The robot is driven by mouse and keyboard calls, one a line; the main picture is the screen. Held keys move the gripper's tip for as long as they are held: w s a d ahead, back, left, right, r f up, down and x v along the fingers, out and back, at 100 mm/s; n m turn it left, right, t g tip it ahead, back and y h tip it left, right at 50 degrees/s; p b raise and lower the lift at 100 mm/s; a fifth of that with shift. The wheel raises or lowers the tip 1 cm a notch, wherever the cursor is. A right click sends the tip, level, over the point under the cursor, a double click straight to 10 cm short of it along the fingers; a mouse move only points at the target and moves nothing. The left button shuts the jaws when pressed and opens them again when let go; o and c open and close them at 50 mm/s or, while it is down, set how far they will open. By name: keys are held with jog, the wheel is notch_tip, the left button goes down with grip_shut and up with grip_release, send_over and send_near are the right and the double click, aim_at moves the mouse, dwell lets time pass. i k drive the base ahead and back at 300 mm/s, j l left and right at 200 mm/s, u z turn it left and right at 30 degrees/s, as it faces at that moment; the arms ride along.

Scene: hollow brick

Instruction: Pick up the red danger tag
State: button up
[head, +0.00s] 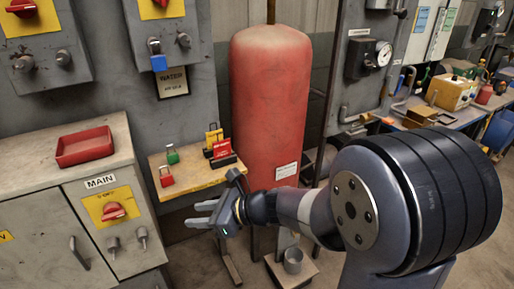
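A red tag with pale print (222,148) is on the small wooden shelf (196,181). It appears to lean on or sit in a dark and red holder, and its lower part is hard to make out. A yellow padlock (212,136) is right behind it, partly hidden. My gripper (195,214) is in front of the shelf and lower in the picture, apart from the tag. Its two fingers point left with a gap between them, and nothing shows in the gap.
A green padlock (172,155) and a red padlock (166,177) are on the shelf's left part. A red tray (85,147) sits on the grey cabinet (40,173) at left. A large red tank (268,100) stands behind the shelf. A metal cup (293,260) stands below.

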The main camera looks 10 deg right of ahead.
aim_at(221, 149)
jog(key=j+z, duration=0.15)
jog(key=z, duration=0.25)
jog(key=i+j+z, duration=0.1)
jog(key=z, duration=0.3)
jog(key=j+z, duration=0.2)
jog(key=z, duration=0.2)
jog(key=j+z, duration=0.2)
jog(key=z, duration=0.15)
jog(key=k+j, duration=0.1)
jog(key=j, duration=1.15)
jog(key=k+z, duration=0.05)
